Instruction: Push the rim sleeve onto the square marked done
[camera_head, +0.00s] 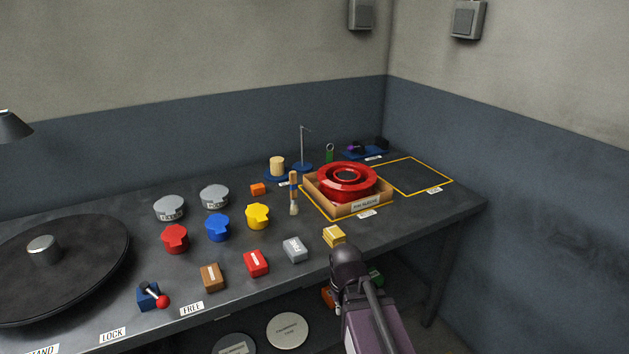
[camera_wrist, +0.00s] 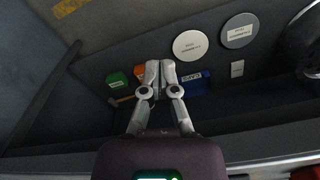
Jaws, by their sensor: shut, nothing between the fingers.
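The rim sleeve is a brown open-topped box (camera_head: 368,207) with a label on its front, and a red wheel rim (camera_head: 347,180) sits in it. It stands on a yellow-outlined square at the right part of the bench. A second yellow-outlined square (camera_head: 412,174), empty, lies to its right near the wall corner, with a small label at its front too small to read. My gripper shows in the wrist view (camera_wrist: 160,68), shut and empty, pointing down in front of the bench. In the head view my arm end is in front of the bench edge, apart from the box.
A yellow block (camera_head: 333,236) and a grey block (camera_head: 295,249) lie near the front edge. A brush (camera_head: 293,194) stands left of the box, and a blue stand (camera_head: 302,166) behind it. Lower shelf items, including a white disc (camera_wrist: 193,45), show under the bench.

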